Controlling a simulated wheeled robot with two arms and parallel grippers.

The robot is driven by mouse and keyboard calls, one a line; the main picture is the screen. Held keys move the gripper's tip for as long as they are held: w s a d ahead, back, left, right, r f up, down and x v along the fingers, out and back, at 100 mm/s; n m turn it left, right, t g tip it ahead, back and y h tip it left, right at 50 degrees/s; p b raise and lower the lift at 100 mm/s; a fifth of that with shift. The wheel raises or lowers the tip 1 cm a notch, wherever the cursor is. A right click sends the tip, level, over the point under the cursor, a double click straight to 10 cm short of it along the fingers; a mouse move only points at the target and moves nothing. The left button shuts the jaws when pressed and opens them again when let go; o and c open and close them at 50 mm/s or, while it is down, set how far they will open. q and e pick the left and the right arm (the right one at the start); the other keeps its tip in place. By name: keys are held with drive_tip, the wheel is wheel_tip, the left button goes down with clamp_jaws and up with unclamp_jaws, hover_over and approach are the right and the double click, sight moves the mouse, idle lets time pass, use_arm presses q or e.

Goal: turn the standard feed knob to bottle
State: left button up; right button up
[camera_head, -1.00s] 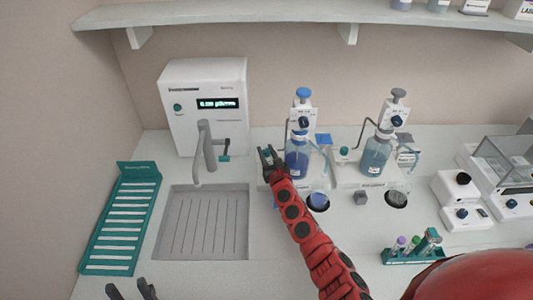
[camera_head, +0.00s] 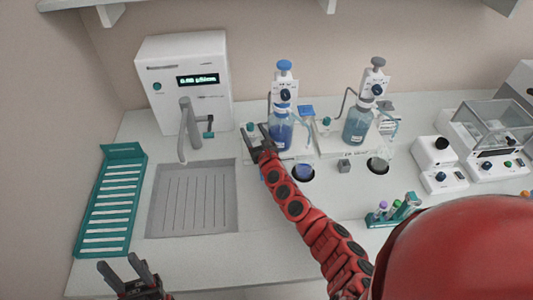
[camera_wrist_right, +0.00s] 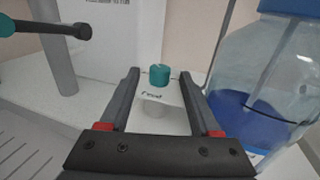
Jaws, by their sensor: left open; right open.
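The feed knob (camera_wrist_right: 160,75) is a small teal cap on a white base, whose label I cannot fully read. In the head view the knob (camera_head: 250,127) sits left of the blue-liquid bottle (camera_head: 281,132). My right gripper (camera_head: 254,134) is open, with its fingers pointing at the knob. In the right wrist view the knob shows between the two fingertips, with space on both sides and no clear contact. My left gripper (camera_head: 127,272) is open and empty at the front left edge of the counter.
The blue bottle stands close beside my right gripper. A second bottle (camera_head: 357,126) has its own teal knob (camera_head: 326,122). A white unit (camera_head: 185,75) with a tap (camera_head: 187,125), a sink (camera_head: 193,200) and a teal rack (camera_head: 110,205) are at left. A tube rack (camera_head: 393,211) is at right.

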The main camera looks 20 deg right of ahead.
drive_tip(key=s+p, duration=0.1)
drive_tip(key=s, duration=0.5)
drive_tip(key=shift+s+a, duration=0.1)
drive_tip(key=shift+s, duration=0.05)
drive_tip(key=s, duration=0.7)
drive_tip(key=shift+s+b, duration=0.3)
drive_tip(key=shift+s, duration=0.25)
